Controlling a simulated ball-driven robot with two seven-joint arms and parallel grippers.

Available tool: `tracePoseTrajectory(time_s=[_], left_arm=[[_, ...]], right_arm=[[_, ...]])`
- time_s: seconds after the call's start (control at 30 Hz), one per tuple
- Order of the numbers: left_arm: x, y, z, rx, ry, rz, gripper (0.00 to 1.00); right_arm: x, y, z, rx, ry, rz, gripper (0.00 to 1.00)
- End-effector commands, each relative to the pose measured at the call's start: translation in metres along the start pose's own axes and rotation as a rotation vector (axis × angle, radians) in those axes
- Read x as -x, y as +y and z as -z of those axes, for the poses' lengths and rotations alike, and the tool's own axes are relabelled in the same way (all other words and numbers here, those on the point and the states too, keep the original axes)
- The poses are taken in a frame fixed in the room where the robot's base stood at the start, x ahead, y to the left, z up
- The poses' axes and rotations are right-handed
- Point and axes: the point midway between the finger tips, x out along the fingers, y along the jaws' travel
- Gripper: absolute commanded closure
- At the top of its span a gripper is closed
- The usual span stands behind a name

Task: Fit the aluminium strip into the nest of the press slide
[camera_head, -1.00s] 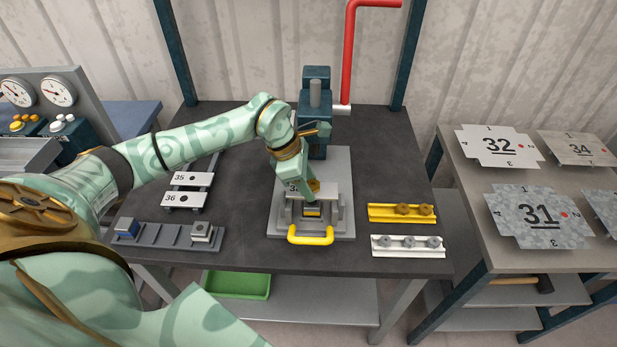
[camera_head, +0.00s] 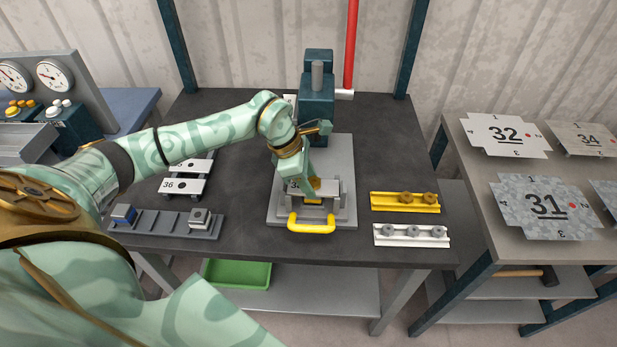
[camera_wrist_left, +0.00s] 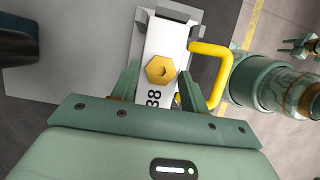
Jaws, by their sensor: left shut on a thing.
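The aluminium strip (camera_head: 331,186) is a pale plate marked 38 with a brass hexagonal piece on it; it also shows in the left wrist view (camera_wrist_left: 165,38). My left gripper (camera_head: 311,185) is shut on the strip, with a finger at each long edge (camera_wrist_left: 160,88). The strip lies level over the grey press slide (camera_head: 343,212), which has a yellow handle (camera_head: 311,226) at its front. The strip and gripper hide most of the nest, so I cannot tell whether the strip touches it.
The dark press (camera_head: 317,95) stands behind the slide. A yellow rail (camera_head: 382,201) and a white rail (camera_head: 383,237) lie to the right. A strip marked 36 (camera_head: 190,187) and a grey rack (camera_head: 165,226) lie to the left.

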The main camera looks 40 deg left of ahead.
Motion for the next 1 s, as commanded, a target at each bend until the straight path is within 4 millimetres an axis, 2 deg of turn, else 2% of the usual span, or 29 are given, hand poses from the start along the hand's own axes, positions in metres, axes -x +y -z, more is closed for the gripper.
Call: tracePoseTrajectory(time_s=[0.37, 0.4, 0.47, 0.5, 0.8, 0.87, 1.0], left_arm=[[-0.003, 0.0, 0.001, 0.0, 0.0, 0.0, 0.8], [-0.003, 0.0, 0.001, 0.0, 0.0, 0.0, 0.5], [-0.003, 0.0, 0.001, 0.0, 0.0, 0.0, 0.33], [-0.003, 0.0, 0.001, 0.0, 0.0, 0.0, 0.3], [0.0, 0.0, 0.001, 0.001, 0.001, 0.0, 0.3], [0.006, 0.001, 0.002, 0.001, 0.001, -0.001, 0.3], [0.033, 0.001, 0.001, 0.0, 0.001, -0.003, 0.3]], right_arm=[[-0.001, -0.001, 0.001, -0.001, 0.0, 0.001, 0.64], [-0.001, -0.001, 0.001, -0.001, 0.0, 0.001, 0.64], [-0.001, -0.001, 0.001, -0.001, 0.0, 0.001, 0.64], [-0.001, -0.001, 0.001, -0.001, 0.0, 0.001, 0.64], [-0.001, -0.001, 0.001, -0.001, 0.0, 0.001, 0.64], [0.0, -0.001, 0.001, -0.001, 0.001, 0.001, 0.64], [0.004, -0.001, 0.002, -0.002, 0.002, 0.0, 0.64]])
